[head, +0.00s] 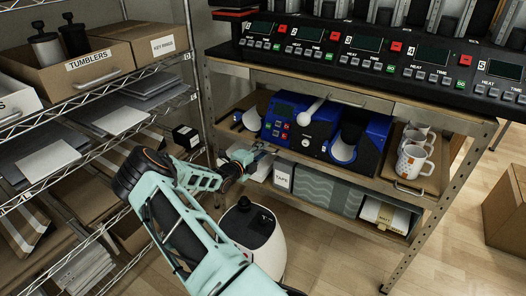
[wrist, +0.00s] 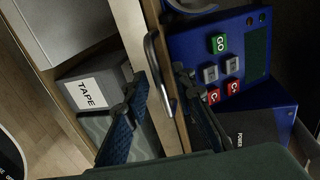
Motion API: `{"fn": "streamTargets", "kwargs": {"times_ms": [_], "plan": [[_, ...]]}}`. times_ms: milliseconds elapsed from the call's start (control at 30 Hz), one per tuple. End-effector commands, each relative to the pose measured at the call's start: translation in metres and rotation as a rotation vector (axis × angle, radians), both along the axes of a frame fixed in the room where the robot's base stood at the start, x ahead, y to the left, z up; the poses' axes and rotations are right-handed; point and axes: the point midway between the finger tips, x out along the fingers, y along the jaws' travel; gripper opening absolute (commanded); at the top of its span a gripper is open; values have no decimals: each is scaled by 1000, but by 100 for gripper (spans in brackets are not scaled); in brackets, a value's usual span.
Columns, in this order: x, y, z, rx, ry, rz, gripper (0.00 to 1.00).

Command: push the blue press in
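The blue press (head: 285,119) stands on the middle shelf in the head view, with a control panel of coloured buttons and a white lever. Its blue panel also shows in the wrist view (wrist: 205,45), with a green GO button. My gripper (head: 258,153) is at the front edge of that shelf, low and left of the press. In the wrist view my gripper (wrist: 160,92) has its two fingers apart, one on each side of a dark metal handle (wrist: 155,62) on the wooden front edge. I cannot tell whether either finger touches the handle.
White mugs (head: 413,158) stand on a wooden tray at the right of the shelf. A TAPE box (head: 281,178) and grey boxes sit on the shelf below. A wire rack (head: 143,72) with boxes is on the left.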

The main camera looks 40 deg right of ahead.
Motion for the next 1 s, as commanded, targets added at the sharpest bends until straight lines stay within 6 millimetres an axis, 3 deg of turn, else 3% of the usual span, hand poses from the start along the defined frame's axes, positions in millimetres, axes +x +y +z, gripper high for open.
{"fn": "streamTargets", "kwargs": {"times_ms": [500,700,1000], "plan": [[-31,90,20,1,-1,2,24],[-38,105,24,0,0,0,24],[-39,106,24,0,0,0,23]]}}
